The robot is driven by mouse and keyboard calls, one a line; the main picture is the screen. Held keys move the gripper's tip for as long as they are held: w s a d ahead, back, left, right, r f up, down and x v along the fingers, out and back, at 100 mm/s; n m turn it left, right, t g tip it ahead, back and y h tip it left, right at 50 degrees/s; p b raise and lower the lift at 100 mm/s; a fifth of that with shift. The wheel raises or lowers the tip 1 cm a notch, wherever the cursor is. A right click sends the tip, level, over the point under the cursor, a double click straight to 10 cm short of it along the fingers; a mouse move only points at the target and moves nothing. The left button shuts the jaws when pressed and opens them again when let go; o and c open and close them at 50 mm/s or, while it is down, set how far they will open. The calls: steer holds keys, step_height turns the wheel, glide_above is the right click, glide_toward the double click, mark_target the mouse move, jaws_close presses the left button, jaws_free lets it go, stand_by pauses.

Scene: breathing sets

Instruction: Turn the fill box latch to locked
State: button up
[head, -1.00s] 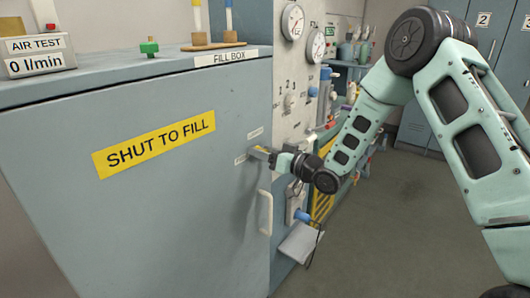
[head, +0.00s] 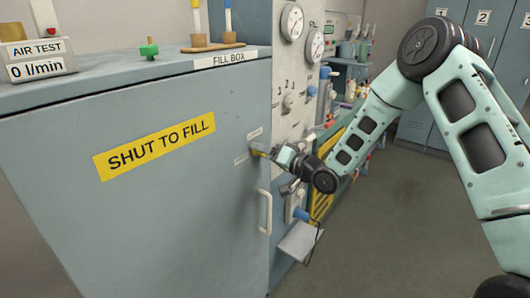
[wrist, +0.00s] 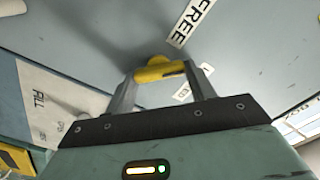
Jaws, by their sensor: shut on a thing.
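The fill box (head: 150,215) is a grey-blue cabinet with its door shut, carrying a yellow SHUT TO FILL sign. Its yellow latch (head: 258,149) is near the door's right edge, between two small white labels. My gripper (head: 265,152) is at the latch, in front of the door. In the wrist view, the yellow latch handle (wrist: 160,70) lies between the two fingers of my gripper (wrist: 162,82), which are shut on it. A label reading FREE (wrist: 190,22) is beside it; the other label (wrist: 182,90) is partly hidden by a finger.
A pale door handle (head: 265,212) is just below the latch. A gauge panel (head: 292,95) with knobs stands to the right of the door. An air test meter (head: 38,60) and a green knob (head: 149,48) are on the box top. Open floor (head: 395,235) is at right.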

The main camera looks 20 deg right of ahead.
steer(key=o, duration=1)
steer(key=b+v, duration=0.2)
steer(key=v, duration=1.5)
steer(key=shift+s+d, duration=0.15)
